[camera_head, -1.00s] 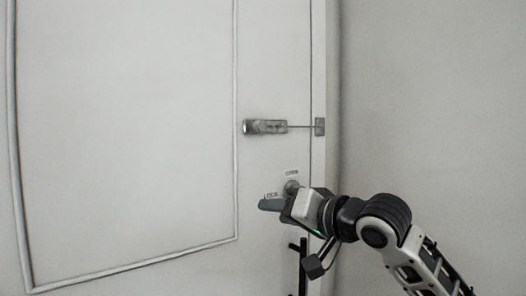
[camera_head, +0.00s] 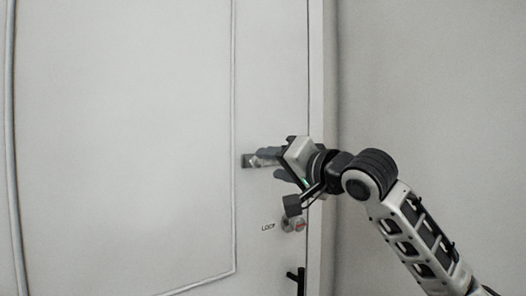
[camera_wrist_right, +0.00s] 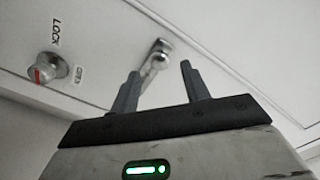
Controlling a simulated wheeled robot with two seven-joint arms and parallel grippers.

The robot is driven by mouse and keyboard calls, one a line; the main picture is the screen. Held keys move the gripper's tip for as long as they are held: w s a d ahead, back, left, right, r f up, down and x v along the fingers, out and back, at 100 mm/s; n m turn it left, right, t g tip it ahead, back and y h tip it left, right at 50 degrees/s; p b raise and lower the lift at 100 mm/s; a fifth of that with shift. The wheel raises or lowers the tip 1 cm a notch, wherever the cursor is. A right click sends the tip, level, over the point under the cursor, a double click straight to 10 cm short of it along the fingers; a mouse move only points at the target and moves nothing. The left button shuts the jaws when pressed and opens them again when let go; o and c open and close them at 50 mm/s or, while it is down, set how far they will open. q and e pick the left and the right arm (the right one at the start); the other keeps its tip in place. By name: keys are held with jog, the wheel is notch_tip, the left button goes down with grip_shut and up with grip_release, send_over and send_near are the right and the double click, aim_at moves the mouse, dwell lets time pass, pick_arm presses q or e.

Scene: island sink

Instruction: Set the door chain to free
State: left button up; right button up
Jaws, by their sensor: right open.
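The door chain (camera_head: 249,160) is a metal fitting on the white door near its right edge. My right gripper (camera_head: 268,163) is in front of it and hides most of it, including the part toward the door frame. In the right wrist view, the chain's rounded metal end (camera_wrist_right: 160,50) shows beyond and between the two fingertips. The right gripper (camera_wrist_right: 159,68) is open, with a clear gap between its fingers; I cannot tell whether it touches the chain. My left gripper is not in view.
A round lock knob (camera_head: 293,225) with a red mark sits below the chain, beside a LOCK label (camera_head: 268,227). A dark door handle (camera_head: 298,278) is lower down. The door frame (camera_head: 316,90) and a plain wall (camera_head: 430,80) lie to the right.

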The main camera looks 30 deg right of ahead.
aim_at(260, 162)
pick_arm(q)
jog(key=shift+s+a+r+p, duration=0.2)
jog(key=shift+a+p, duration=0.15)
jog(key=shift+p, duration=0.2)
pick_arm(e)
jog(key=shift+w+a, duration=0.2)
jog(key=shift+w, duration=1.9)
